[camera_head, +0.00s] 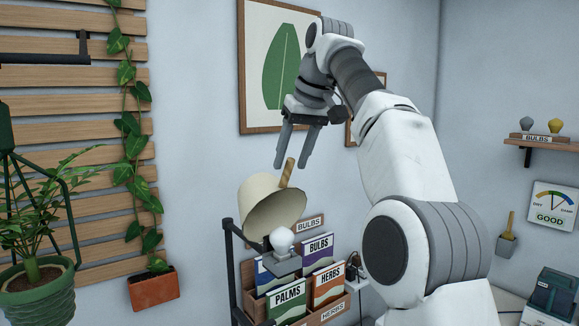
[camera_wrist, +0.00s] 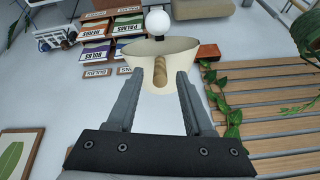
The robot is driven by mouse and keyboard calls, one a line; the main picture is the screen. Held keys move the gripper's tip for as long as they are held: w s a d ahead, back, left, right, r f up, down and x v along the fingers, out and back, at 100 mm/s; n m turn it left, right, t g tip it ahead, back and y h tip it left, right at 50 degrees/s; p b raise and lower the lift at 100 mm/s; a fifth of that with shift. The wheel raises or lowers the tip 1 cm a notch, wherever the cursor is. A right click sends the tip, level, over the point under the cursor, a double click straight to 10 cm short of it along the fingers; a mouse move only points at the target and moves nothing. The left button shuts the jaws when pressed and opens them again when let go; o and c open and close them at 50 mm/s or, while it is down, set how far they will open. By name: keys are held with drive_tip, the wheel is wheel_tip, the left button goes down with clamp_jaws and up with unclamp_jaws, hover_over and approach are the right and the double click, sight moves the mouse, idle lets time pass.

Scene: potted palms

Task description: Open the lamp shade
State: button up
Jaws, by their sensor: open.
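The lamp shade (camera_head: 265,210) is a cream cone with a wooden handle (camera_head: 288,173) sticking up from its side. It is tilted open in the head view, with a white bulb (camera_head: 282,240) below its rim. My gripper (camera_head: 293,165) is open above the shade, its fingers pointing down on either side of the handle's upper end. In the wrist view the shade (camera_wrist: 180,50) lies ahead, and the handle (camera_wrist: 160,72) shows between the two open fingertips (camera_wrist: 156,75). I cannot tell whether either finger touches it. The bulb (camera_wrist: 157,21) is beyond the shade.
A wooden rack of seed packets (camera_head: 288,300) stands below the lamp. A terracotta pot (camera_head: 153,287) with a climbing vine hangs on the slatted wall panel (camera_head: 85,190) at left. A green pot (camera_head: 40,290) hangs at far left. Framed pictures hang behind my arm.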

drive_tip(key=shift+s+d+r, duration=0.2)
drive_tip(key=shift+s+r, duration=0.15)
drive_tip(key=shift+r, duration=0.1)
drive_tip(key=s+d+b, duration=0.6)
drive_tip(key=s, duration=0.3)
drive_tip(key=shift+s+d, duration=0.3)
drive_tip(key=shift+s, duration=0.1)
